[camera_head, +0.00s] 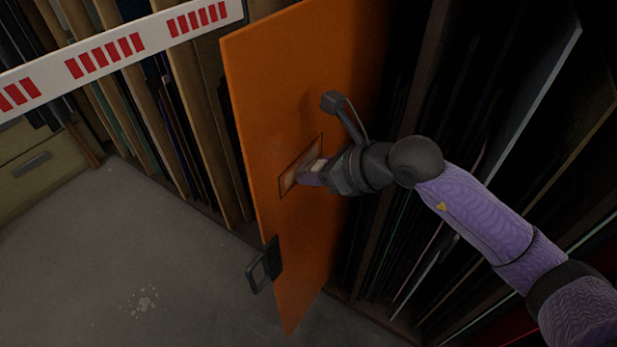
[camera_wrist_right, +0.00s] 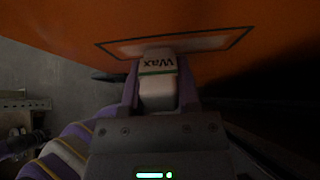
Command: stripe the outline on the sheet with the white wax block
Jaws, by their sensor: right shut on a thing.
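An upright orange sheet (camera_head: 300,80) stands in front of a rack. A dark rectangular outline (camera_head: 291,183) is drawn on it, with pale smears inside; the outline also shows in the right wrist view (camera_wrist_right: 240,38). My right gripper (camera_head: 314,175) is at the outline, shut on the white wax block (camera_wrist_right: 158,88), which is marked "Wax" and has a green band. The block's far end is at the sheet inside the outline; I cannot tell whether it touches. In the head view the gripper hides part of the outline.
A dark clamp-like handle (camera_head: 264,266) sits on the sheet's lower left edge. A white bar with red marks (camera_head: 120,43) crosses the upper left. Several panels stand in racks behind and to the right. The grey floor (camera_head: 90,250) at left is open, with a pale spill.

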